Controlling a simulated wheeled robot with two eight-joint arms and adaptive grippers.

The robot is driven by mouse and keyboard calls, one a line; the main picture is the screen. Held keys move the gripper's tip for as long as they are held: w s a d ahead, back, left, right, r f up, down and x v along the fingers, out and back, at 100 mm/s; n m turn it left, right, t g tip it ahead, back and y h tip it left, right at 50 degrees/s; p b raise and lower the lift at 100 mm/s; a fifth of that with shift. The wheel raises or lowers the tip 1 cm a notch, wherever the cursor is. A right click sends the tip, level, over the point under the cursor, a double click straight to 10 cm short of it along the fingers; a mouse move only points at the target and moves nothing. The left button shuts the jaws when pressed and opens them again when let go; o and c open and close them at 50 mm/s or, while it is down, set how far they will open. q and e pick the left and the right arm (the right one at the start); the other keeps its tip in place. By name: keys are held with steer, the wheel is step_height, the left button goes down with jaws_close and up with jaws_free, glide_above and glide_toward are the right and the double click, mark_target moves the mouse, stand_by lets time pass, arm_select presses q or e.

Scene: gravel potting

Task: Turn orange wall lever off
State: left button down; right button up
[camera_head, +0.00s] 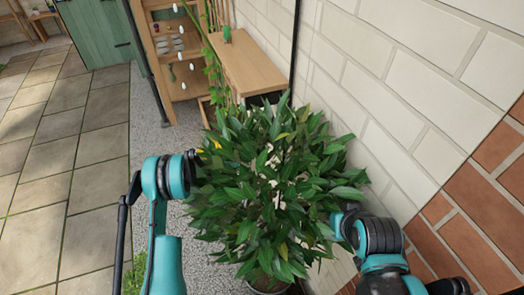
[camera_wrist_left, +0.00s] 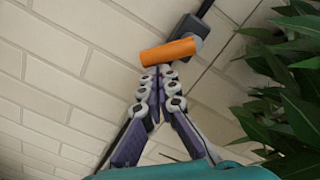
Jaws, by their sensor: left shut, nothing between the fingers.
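In the left wrist view, the orange wall lever (camera_wrist_left: 168,52) is a short rounded bar, lying nearly level with its right end slightly higher. It joins a grey round fitting and a dark box (camera_wrist_left: 188,27) on the pale brick wall. My left gripper (camera_wrist_left: 160,76) is shut and empty, its fingertips just below the lever's middle. I cannot tell whether they touch it. In the head view, my left arm reaches behind the plant, and its gripper and the lever are hidden. My right arm shows at lower right, but its gripper is not visible.
A large leafy potted plant (camera_head: 270,190) stands between my arms, and its leaves also show at right in the left wrist view (camera_wrist_left: 285,85). A wooden shelf unit (camera_head: 240,65) stands behind it along the brick wall (camera_head: 400,75). Paving at left is clear.

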arm_select(q)
steer(key=w+m, duration=0.1)
steer(key=m, duration=0.1)
steer(key=r+m, duration=0.1)
steer(key=m, duration=0.2)
steer(key=w+a+r+m, duration=0.1)
steer(key=m, duration=0.2)
steer(key=shift+w+a+r, duration=0.1)
steer(key=shift+w+r, duration=0.05)
steer(key=shift+w, duration=0.2)
arm_select(e)
steer(key=shift+w+a, duration=0.15)
steer(key=shift+w, duration=0.25)
arm_select(q)
steer(key=shift+w+r, duration=0.1)
steer(key=shift+r, duration=0.05)
